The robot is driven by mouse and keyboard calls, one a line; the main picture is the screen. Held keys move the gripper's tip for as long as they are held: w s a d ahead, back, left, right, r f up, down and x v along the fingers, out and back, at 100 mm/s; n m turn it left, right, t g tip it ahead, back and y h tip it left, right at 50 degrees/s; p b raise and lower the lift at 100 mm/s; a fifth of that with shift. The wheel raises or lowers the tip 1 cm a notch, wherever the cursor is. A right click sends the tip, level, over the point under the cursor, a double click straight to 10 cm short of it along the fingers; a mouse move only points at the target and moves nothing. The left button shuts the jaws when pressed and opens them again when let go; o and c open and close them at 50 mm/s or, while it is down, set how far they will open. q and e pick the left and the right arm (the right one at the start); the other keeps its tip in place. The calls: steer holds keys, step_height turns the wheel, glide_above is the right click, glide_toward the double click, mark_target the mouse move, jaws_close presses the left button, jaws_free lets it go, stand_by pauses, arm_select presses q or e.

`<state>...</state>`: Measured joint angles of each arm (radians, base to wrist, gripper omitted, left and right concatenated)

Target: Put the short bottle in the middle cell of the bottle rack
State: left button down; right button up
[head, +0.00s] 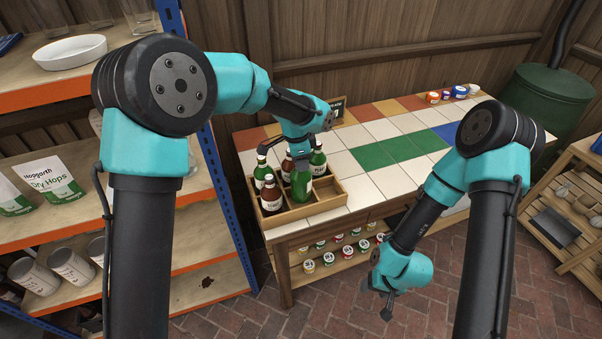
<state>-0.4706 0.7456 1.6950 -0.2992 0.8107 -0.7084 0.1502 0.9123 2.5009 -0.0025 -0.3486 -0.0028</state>
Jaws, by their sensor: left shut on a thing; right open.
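The wooden bottle rack (327,207) stands at the near left corner of the tiled table. My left gripper (301,160) points down over the rack, shut on a green bottle with a pale label (302,189), which I take to be the short bottle. It is upright around the middle of the rack; its base is hard to make out, so I cannot tell whether it rests in a cell. Other green and brown bottles stand around it, among them a brown one (271,198) at the front left. My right gripper (388,306) is open and empty, low in front of the table.
The tiled table top (367,182) is mostly clear right of the rack. Small jars (446,95) stand at its back right, and more jars (308,266) on the shelf below. A blue and orange shelving unit (215,190) stands close on the left.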

arm_select(q)
steer(key=shift+f, duration=0.35)
steer(key=shift+f, duration=1.9)
steer(key=c, duration=0.8)
jaws_free()
steer(key=r, duration=0.4)
steer(key=a+r, duration=0.1)
steer(key=r, duration=0.7)
steer(key=shift+s+a+r, duration=0.1)
steer(key=shift+s+a, duration=0.05)
steer(key=shift+a, duration=0.1)
